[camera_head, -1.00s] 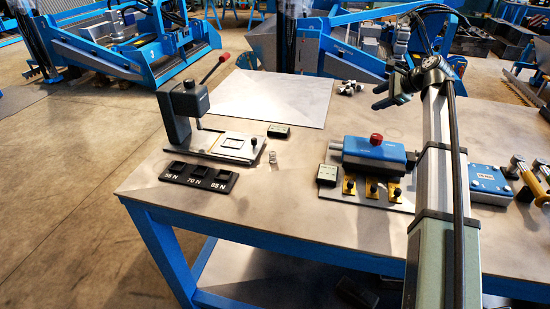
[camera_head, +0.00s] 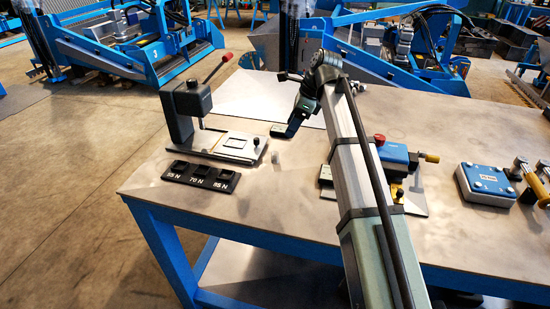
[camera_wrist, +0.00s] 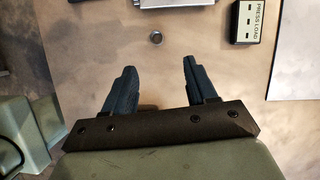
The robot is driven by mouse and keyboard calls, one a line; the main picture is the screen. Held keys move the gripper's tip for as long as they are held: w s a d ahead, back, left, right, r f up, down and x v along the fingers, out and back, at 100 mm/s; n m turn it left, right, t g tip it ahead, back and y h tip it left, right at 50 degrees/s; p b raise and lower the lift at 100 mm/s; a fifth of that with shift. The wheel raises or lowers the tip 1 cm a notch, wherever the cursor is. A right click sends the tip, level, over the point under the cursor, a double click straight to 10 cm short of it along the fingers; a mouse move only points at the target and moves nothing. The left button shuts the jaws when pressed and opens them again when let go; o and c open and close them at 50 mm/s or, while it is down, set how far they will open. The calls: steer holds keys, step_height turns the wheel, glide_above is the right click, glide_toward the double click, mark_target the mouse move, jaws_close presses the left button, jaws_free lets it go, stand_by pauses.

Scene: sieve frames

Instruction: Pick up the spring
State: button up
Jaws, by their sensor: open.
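The spring (camera_head: 276,157) is a small grey cylinder standing on the table, right of the press plate. In the wrist view the spring (camera_wrist: 156,38) appears as a small ring seen from above. My gripper (camera_head: 281,131) is above the table, up and slightly right of the spring in the head view. In the wrist view its two dark fingers (camera_wrist: 158,68) are spread apart with nothing between them. The spring lies beyond the fingertips there, roughly in line with the gap between them.
A lever press (camera_head: 187,108) stands left of the spring. A black tray (camera_head: 200,176) marked with several N values lies in front of it. A blue device (camera_head: 393,153) is partly behind my arm. Table around the spring is bare.

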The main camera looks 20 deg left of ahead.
mark_target(275, 153)
steer(key=x, duration=0.7)
steer(key=shift+a+f, duration=0.15)
steer(key=shift+f, duration=0.05)
steer(key=shift+s+x, duration=0.15)
steer(key=shift+x, duration=1.2)
steer(key=shift+s+x, duration=0.2)
steer(key=shift+x, duration=1.1)
steer(key=shift+a+r, duration=0.1)
steer(key=shift+a, duration=0.1)
steer(key=shift+c, duration=0.2)
jaws_close()
